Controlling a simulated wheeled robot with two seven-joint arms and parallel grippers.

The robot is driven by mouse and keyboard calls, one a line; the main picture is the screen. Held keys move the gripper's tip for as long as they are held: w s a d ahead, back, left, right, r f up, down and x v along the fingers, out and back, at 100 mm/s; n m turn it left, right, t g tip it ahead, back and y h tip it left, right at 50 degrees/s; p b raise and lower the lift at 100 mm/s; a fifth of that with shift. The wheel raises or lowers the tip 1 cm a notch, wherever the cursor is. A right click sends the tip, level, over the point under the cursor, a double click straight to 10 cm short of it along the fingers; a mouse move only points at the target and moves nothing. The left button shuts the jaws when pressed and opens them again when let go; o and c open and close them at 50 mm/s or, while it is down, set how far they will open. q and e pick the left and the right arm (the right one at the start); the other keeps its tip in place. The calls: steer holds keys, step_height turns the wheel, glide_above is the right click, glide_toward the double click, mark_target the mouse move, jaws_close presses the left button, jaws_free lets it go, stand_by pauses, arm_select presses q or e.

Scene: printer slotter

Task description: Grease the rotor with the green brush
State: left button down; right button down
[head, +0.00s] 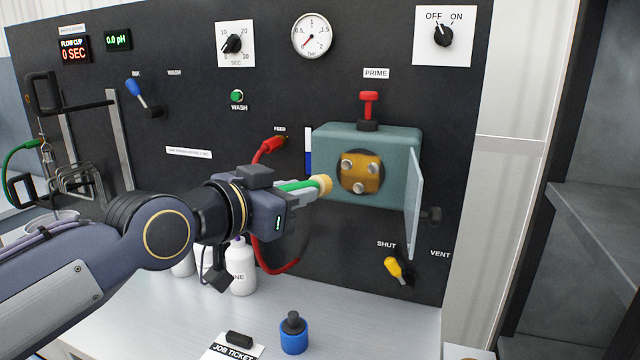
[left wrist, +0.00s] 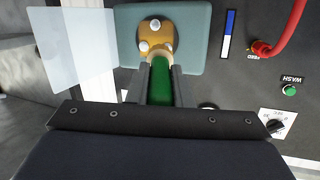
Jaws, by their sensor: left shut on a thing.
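My left gripper (head: 308,192) is shut on the green brush (head: 297,185), whose pale bristle tip points right toward the pump housing. In the left wrist view the green handle (left wrist: 161,85) lies between the two fingers, its pale tip at the lower edge of the rotor (left wrist: 156,35). The rotor (head: 360,173) is an orange-gold disc with 3 silver rollers, in the front of a teal housing (head: 400,140). In the head view the tip is just left of the rotor; whether it touches is unclear. The clear door (head: 414,205) stands open. My right gripper is not in view.
A red knob (head: 369,104) tops the housing. A red feed hose (head: 270,147) is left of it, and a yellow shut/vent lever (head: 394,267) below. A blue bottle (head: 293,335), a white bottle (head: 241,268) and a job ticket (head: 232,350) are on the bench.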

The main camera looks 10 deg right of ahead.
mark_target(328, 192)
arm_select(q)
steer(key=w+d+f+p, duration=0.2)
steer(key=w+d+p, duration=0.2)
steer(key=w+p, duration=0.1)
steer(key=shift+w+f+p, duration=0.25)
steer(key=shift+w+p, duration=0.15)
steer(key=shift+p, duration=0.2)
steer(key=shift+w+d+p, duration=0.35)
steer(key=shift+w+d, duration=0.1)
steer(key=shift+w, duration=0.35)
stand_by(0.7)
steer(key=shift+s+d, duration=0.6)
steer(key=shift+d, duration=0.15)
steer(key=shift+s+d, duration=0.55)
steer(key=shift+d, duration=0.2)
steer(key=shift+w+a+b, duration=0.55)
steer(key=shift+a+b, duration=0.2)
steer(key=shift+w+a+b, duration=0.55)
steer(key=shift+a+b, duration=0.2)
